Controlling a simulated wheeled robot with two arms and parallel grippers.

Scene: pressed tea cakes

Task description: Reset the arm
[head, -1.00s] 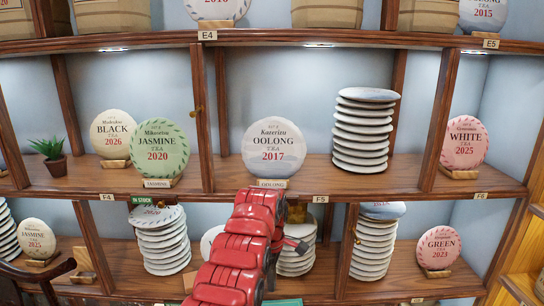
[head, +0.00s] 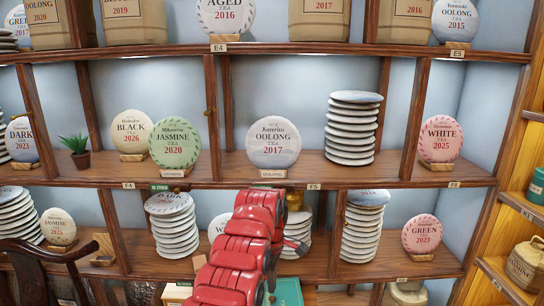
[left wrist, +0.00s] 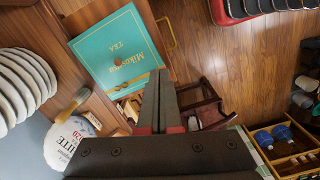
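My left arm rises red from the bottom middle of the head view. Its gripper (head: 296,244) is small and partly hidden behind the arm, in front of the lower shelf. In the left wrist view, the two dark fingers (left wrist: 160,78) lie close together, shut, with nothing seen between them. Beyond them is a teal box (left wrist: 105,62) with Mikoritsu lettering, apart from the fingers. My right gripper is in neither view.
The wooden shelf (head: 380,183) holds tea cakes, including Oolong 2017 (head: 273,142) and Jasmine 2020 (head: 174,143), and a tall stack (head: 352,128). A chair (head: 45,255) stands lower left. The wrist view shows a crate (left wrist: 301,158) at lower right.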

